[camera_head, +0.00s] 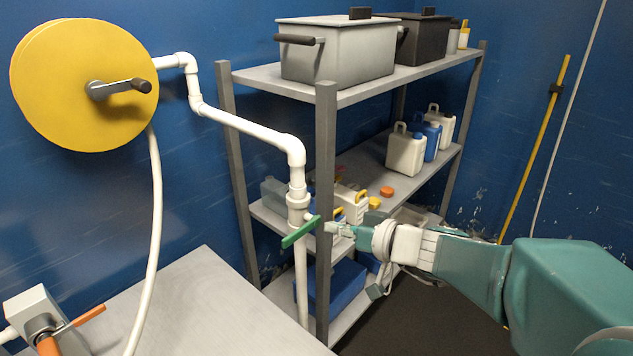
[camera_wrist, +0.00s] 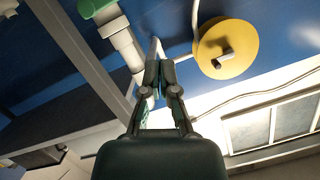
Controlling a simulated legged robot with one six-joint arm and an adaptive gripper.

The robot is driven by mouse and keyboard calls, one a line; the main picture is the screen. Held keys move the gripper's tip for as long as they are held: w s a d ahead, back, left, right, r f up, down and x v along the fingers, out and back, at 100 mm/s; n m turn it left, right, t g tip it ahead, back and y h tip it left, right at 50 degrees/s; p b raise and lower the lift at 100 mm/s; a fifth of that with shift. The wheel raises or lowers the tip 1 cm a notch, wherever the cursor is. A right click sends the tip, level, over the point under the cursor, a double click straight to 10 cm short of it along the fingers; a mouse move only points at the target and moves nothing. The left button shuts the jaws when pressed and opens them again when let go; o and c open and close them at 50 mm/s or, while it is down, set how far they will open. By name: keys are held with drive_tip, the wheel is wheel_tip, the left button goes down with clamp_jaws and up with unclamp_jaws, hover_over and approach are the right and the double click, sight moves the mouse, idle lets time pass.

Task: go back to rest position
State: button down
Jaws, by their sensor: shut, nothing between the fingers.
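My gripper (camera_head: 335,228) is at the end of my teal and white arm, which reaches in from the right. Its fingertips are just right of the green valve handle (camera_head: 300,232) on the white vertical pipe (camera_head: 297,180). In the wrist view my gripper (camera_wrist: 158,68) is shut and empty, its fingers close together. The green handle (camera_wrist: 92,7) shows there at the top left, to one side of the fingertips. In the head view I cannot tell whether the fingertips touch the handle. The handle sits tilted across the pipe.
A grey shelf rack (camera_head: 326,150) stands right behind the pipe, bearing a lidded metal box (camera_head: 338,55) and jugs (camera_head: 405,150). A yellow hose reel (camera_head: 60,85) hangs at the left. A grey table (camera_head: 215,305) and orange-handled valve (camera_head: 85,316) are at lower left. Dark floor lies below my arm.

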drive_tip(key=s+f+m+g+h, duration=0.1)
drive_tip(key=s+g+h, duration=0.1)
drive_tip(key=s, duration=0.4)
drive_tip(key=s+f+g+h, duration=0.2)
drive_tip(key=s+g, duration=0.1)
drive_tip(key=s, duration=0.4)
drive_tip(key=s+d+m+t+h, duration=0.1)
drive_tip(key=s+d+m+h, duration=0.3)
drive_tip(key=s+d+h, duration=0.4)
drive_tip(key=shift+d+f+m, duration=0.25)
drive_tip(key=shift+d+m, duration=0.15)
drive_tip(key=shift+d, duration=0.2)
drive_tip(key=shift+a, duration=0.1)
